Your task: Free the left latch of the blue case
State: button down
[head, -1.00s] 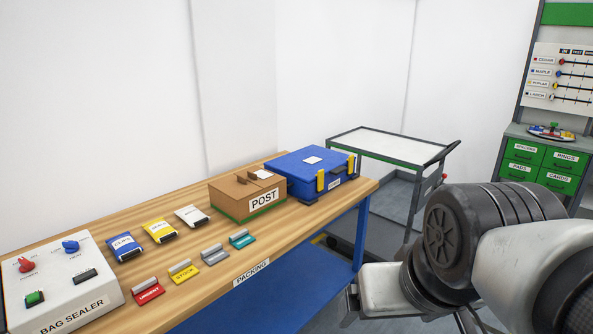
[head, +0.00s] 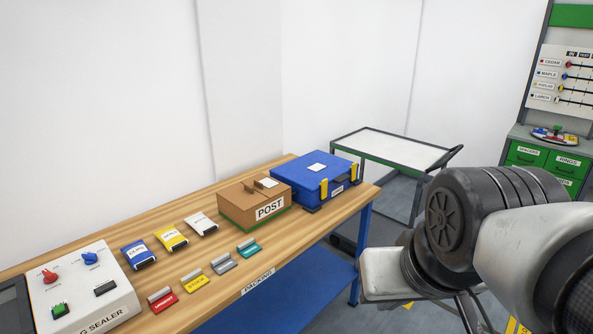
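The blue case (head: 314,182) lies closed near the far right end of the wooden packing table. Its front face has two yellow latches, a left latch (head: 324,189) and a right latch (head: 354,171), with a dark handle and a white label between them. Both latches look upright against the front; finer detail is too small to tell. A white card lies on the lid. My arm fills the lower right of the head view, well to the right of the case. My gripper's fingers cannot be made out in this view.
A brown POST box (head: 243,205) stands directly left of the case. Several coloured packets and tags lie along the table (head: 292,226), with a bag sealer (head: 80,303) at the near left. A grey trolley (head: 395,146) stands behind the table's right end. A green drawer cabinet (head: 540,155) is at far right.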

aim_at(324, 184)
jog(key=i+l+u, duration=0.15)
jog(key=u, duration=0.35)
jog(key=i+l+u, duration=0.25)
jog(key=u, duration=0.25)
jog(key=i+l+u, duration=0.15)
jog(key=l, duration=0.2)
jog(key=i+l+u, duration=0.1)
jog(key=l, duration=0.25)
jog(key=i+l+u, duration=0.15)
jog(key=l, duration=0.25)
jog(key=i+l, duration=0.15)
jog(key=l, duration=0.25)
jog(key=i+l, duration=0.15)
jog(key=l, duration=0.25)
jog(key=i+l, duration=0.15)
jog(key=l, duration=0.25)
jog(key=i+l, duration=0.1)
jog(key=l, duration=0.35)
jog(key=i+l+u, duration=0.1)
jog(key=l, duration=0.3)
jog(key=i, duration=0.05)
